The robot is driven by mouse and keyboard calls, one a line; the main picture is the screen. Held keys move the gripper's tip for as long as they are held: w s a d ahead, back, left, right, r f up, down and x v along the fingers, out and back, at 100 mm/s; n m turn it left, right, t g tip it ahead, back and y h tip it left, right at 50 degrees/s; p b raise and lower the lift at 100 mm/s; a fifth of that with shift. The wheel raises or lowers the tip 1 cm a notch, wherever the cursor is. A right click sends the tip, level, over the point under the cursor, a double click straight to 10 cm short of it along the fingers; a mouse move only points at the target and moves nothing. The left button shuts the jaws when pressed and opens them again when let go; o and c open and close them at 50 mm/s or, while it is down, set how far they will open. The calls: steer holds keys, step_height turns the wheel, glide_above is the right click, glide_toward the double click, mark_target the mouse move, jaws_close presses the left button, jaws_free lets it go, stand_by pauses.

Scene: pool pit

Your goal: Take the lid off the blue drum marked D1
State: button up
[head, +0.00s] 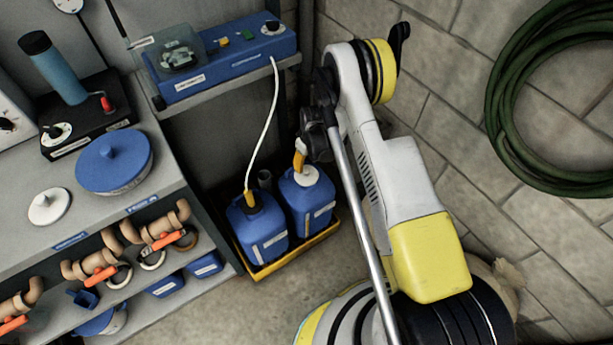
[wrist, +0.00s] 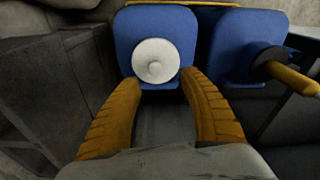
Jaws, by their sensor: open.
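Two blue drums stand side by side in the head view. The right one (head: 307,205) has a white round lid (head: 306,177) on top. The left one (head: 258,232) has a dark cap with a yellow lance (head: 250,199) and a white hose. Their labels are too small to read, so I cannot tell which is D1. My gripper (head: 299,160) is open and empty, just above the white lid. In the wrist view its orange fingers (wrist: 160,82) are spread either side of the knobbed white lid (wrist: 156,61), apparently not touching it.
A yellow tray (head: 292,256) holds the drums. The shelf unit on the left carries a blue knobbed lid (head: 113,163) and another white lid (head: 49,207). A blue controller (head: 235,57) sits on a shelf above. A stone wall and green hose (head: 497,115) are at right.

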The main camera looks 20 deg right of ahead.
mark_target(306, 170)
steer(key=f+b, duration=0.1)
steer(key=f, duration=0.1)
steer(key=f+b, duration=0.1)
steer(key=f, duration=0.1)
steer(key=w+f+b, duration=0.1)
steer(key=f, duration=0.2)
steer(key=shift+d+f, duration=0.1)
steer(key=shift+d, duration=0.05)
jaws_close()
